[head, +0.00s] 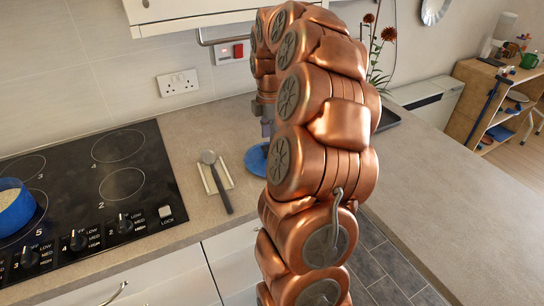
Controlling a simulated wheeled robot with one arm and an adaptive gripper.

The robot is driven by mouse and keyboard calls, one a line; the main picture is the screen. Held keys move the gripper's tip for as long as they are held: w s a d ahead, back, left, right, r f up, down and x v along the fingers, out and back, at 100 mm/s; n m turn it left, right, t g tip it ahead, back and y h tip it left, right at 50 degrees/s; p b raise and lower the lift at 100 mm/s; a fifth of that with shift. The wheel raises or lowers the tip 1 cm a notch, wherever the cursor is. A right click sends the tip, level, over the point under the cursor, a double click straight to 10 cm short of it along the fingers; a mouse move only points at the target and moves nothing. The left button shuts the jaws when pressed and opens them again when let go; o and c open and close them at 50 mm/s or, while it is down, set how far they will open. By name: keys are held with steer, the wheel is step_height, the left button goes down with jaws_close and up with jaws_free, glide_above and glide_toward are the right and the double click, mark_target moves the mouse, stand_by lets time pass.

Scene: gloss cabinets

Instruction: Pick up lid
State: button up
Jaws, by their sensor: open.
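A round blue thing, which looks like the lid (256,157), lies on the worktop just left of my arm. My arm hides its right part. My gripper (266,128) points down above the blue lid, partly hidden behind my copper arm links. It is open; nothing shows held in it. Whether its fingers touch the lid cannot be told from this view.
A blue pot (17,222) with pale contents stands on the black hob (100,180) at left. A dark spoon (217,183) lies on a pale rest (211,176) left of the lid. Flowers (376,45) stand behind my arm. The right worktop (470,215) is clear.

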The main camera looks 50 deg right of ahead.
steer(key=shift+s+f+p, duration=0.2)
steer(key=shift+f+p, duration=0.4)
steer(key=shift+f, duration=1.4)
steer(key=shift+c, duration=0.4)
jaws_close()
